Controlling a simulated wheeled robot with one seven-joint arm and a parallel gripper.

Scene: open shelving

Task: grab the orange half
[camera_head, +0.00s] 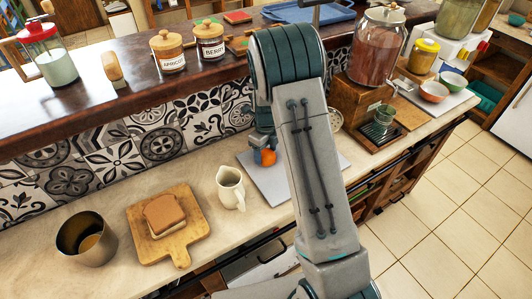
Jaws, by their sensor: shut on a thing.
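The orange half (268,158) is a small bright orange piece near the middle of the picture, just left of my arm. It is over a light grey board or sheet (268,186) on the pale counter. My gripper (262,143) is at the orange half, coming down from above, and is shut on it. The fingers are small in the view and partly covered by my arm, so I cannot tell whether the orange half touches the board.
A cream pitcher (231,187) stands left of the board. Further left are a wooden board (182,246) with bread (163,216) and a metal pot (86,239). A tiled backsplash (120,145) and raised dark shelf (140,91) with jars run behind.

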